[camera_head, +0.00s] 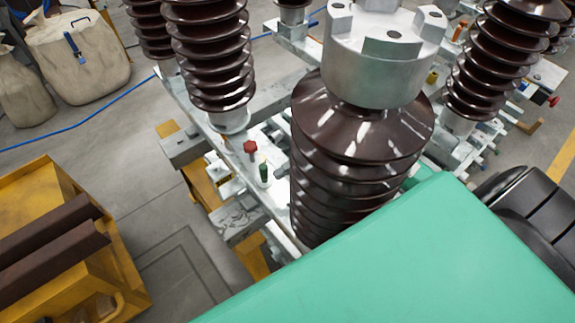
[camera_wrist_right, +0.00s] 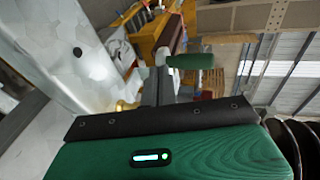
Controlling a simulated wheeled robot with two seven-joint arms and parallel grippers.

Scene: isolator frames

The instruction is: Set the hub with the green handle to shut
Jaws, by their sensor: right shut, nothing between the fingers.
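The hub with the green handle (camera_head: 263,172) sits on the metal frame, left of the big brown insulator in the head view. Its handle stands up there. In the right wrist view the green handle (camera_wrist_right: 196,61) points to the picture's right from a pale hub, just beyond my fingertips. My right gripper (camera_wrist_right: 159,84) is shut and empty, with its tips close to the hub; I cannot tell whether they touch. In the head view the insulator and my green arm casing hide its fingers. My left gripper is not in view.
A hub with a red handle (camera_head: 250,148) stands close behind the green one. Ribbed insulators (camera_head: 365,130) rise around it, the largest close on the right. A yellow cart (camera_head: 125,270) with brown bars stands at lower left. Open floor (camera_head: 90,170) lies at left, with sacks (camera_head: 78,58) beyond.

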